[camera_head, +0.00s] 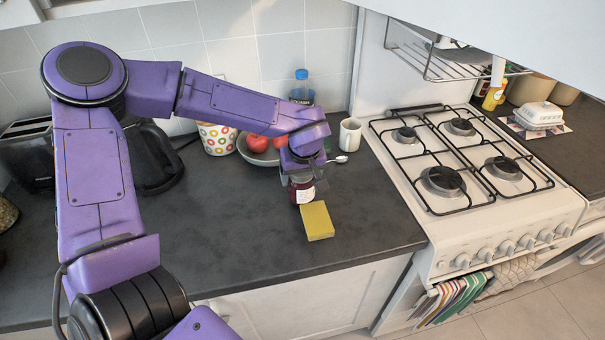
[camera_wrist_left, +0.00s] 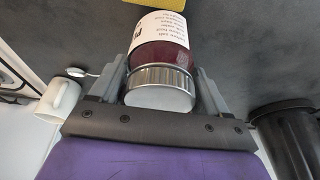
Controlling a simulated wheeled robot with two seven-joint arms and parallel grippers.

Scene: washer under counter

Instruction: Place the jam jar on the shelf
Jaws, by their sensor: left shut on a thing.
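The jam jar (camera_head: 302,190) is a small dark red jar with a white label and a metal lid, on the dark counter just behind a yellow block. In the left wrist view the jar (camera_wrist_left: 163,58) sits between the fingers, its silver lid toward the camera. My left gripper (camera_head: 299,178) comes down from above and is shut on the jar; the fingers also show in the left wrist view (camera_wrist_left: 160,88). I cannot tell whether the jar's base touches the counter. A wire shelf (camera_head: 440,66) hangs on the wall above the stove. My right gripper is not in view.
The yellow block (camera_head: 317,221) lies right in front of the jar. A white mug (camera_head: 350,134), a bowl of red fruit (camera_head: 262,156), a blue-capped bottle (camera_head: 302,88) and a patterned cup (camera_head: 217,138) stand behind. The gas stove (camera_head: 460,160) is to the right.

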